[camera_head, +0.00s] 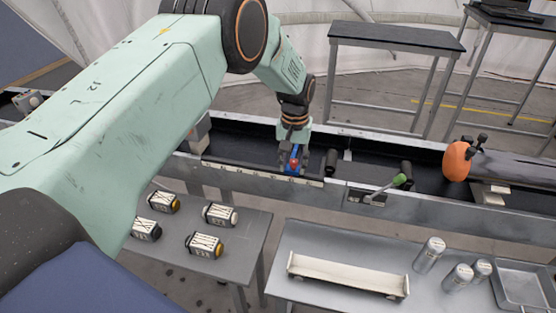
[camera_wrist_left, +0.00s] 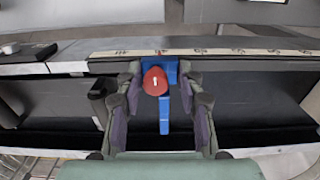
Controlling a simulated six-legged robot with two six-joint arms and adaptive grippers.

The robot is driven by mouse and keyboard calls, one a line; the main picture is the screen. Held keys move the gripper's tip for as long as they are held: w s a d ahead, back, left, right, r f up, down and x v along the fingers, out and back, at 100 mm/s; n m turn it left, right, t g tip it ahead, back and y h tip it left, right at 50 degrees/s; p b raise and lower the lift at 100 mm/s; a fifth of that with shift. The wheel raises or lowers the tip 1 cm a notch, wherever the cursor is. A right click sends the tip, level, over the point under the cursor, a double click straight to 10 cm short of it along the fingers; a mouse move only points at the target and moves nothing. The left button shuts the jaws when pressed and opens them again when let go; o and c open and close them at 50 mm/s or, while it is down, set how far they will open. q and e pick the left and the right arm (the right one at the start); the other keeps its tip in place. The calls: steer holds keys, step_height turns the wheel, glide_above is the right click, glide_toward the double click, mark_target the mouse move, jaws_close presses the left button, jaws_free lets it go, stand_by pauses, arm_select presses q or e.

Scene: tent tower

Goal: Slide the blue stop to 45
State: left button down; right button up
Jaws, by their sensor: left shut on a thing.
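The blue stop (camera_head: 292,169) sits on the dark trough along the long metal bench, at its front rail. In the left wrist view the blue stop (camera_wrist_left: 164,115) has a red knob (camera_wrist_left: 155,80) with a white mark on top. A pale scale strip (camera_wrist_left: 225,52) with small marks runs along the rail behind it; it also shows in the head view (camera_head: 250,176). Its numbers are too small to read surely. My left gripper (camera_head: 294,163) reaches down over the stop and is shut on it, one finger on each side. My right gripper is not in view.
A green-handled lever (camera_head: 400,180) and an orange round knob (camera_head: 459,161) stand on the bench to the right. In front are a table with several labelled blocks (camera_head: 220,214) and a table with a pale tray (camera_head: 345,274) and metal canisters (camera_head: 430,254).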

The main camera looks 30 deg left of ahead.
arm_select(q)
steer(key=shift+a, duration=0.15)
steer(key=c, duration=1.2)
jaws_free()
steer(key=shift+r, duration=0.1)
steer(key=o, duration=0.4)
steer(key=shift+s, duration=0.1)
steer(key=shift+c, duration=0.2)
step_height(320, 180, up, 12)
